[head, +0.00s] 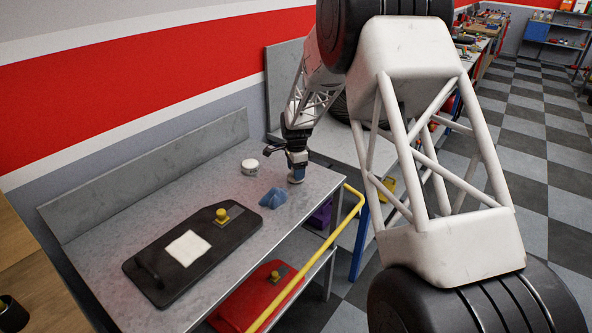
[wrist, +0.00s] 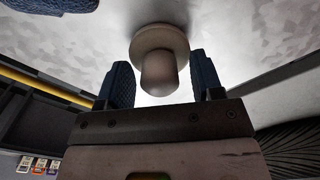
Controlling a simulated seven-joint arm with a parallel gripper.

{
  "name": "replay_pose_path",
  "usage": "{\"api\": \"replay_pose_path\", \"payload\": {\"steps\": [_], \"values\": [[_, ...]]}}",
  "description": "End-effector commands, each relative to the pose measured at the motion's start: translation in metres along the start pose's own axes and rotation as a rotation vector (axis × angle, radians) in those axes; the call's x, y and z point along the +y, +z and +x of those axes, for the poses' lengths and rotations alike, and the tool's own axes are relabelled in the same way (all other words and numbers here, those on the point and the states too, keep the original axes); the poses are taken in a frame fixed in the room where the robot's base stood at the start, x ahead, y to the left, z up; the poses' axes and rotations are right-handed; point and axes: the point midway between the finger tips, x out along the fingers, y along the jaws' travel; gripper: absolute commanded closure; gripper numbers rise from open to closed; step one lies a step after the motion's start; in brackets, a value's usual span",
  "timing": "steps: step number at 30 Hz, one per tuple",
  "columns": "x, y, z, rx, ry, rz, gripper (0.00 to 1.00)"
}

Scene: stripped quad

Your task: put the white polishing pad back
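A pale round pad (wrist: 160,42) with a stubby cylindrical handle is in the wrist view, its disc on the far side against the grey worktop. I take it to be the white polishing pad. My gripper (wrist: 165,80) is open, with one blue finger on each side of the handle and visible gaps between.
A yellow rail (head: 318,268) runs along the front. A red case (head: 250,298) lies below.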

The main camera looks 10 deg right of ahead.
Motion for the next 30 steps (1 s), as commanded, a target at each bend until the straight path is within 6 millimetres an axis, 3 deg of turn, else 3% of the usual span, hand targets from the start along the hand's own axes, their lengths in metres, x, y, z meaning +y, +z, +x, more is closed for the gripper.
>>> {"api": "replay_pose_path", "payload": {"steps": [14, 30], "values": [[0.0, 0.0, -0.01, 0.0, -0.001, 0.0, 0.4], [-0.001, 0.0, -0.086, 0.0, -0.003, 0.0, 0.4]]}}
